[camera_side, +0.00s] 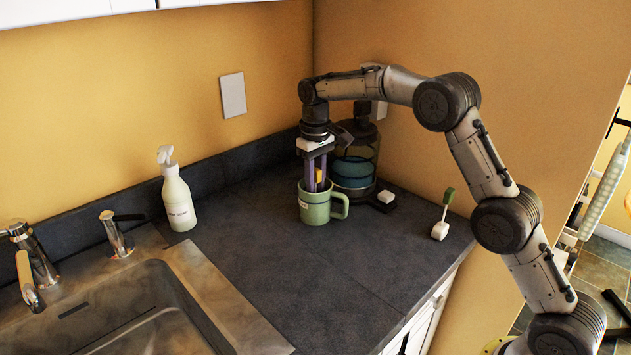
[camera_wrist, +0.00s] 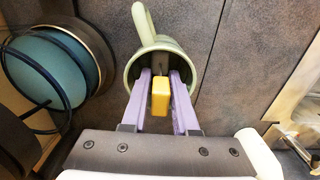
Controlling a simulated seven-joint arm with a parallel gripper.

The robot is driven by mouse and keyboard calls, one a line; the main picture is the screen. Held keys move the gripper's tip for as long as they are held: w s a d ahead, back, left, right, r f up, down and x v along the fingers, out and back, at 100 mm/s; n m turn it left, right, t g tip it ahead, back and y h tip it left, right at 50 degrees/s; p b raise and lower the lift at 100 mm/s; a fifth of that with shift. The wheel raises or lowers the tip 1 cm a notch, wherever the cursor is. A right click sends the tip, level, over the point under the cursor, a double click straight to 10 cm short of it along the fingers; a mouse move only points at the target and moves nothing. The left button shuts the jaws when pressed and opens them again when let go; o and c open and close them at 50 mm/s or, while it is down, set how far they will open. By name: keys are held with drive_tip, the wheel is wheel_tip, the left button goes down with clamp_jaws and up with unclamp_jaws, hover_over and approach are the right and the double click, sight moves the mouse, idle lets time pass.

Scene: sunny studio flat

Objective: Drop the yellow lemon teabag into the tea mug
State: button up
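The green tea mug (camera_side: 314,209) stands upright on the dark counter, its handle to the right. In the wrist view the mug (camera_wrist: 134,72) shows its open mouth, with the handle at the top. My gripper (camera_side: 316,184) points down over the mug, its purple fingertips at or just inside the rim. The yellow teabag (camera_wrist: 160,99) sits between the fingers (camera_wrist: 162,78), apparently touching both. In the side view its yellow part (camera_side: 320,175) shows just above the rim. A greyish-brown piece shows beyond it over the mug's mouth; I cannot tell whether it belongs to the teabag.
A glass kettle (camera_side: 355,168) with blue inside stands close behind and right of the mug, also in the wrist view (camera_wrist: 45,68). A white soap bottle (camera_side: 178,200), a sink (camera_side: 150,310) and a green-handled brush (camera_side: 442,222) stand farther off. The front counter is clear.

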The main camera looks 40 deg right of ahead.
drive_tip(key=shift+o, duration=1.3)
wheel_tip(320, 180, up, 13)
drive_tip(key=shift+r, duration=0.1)
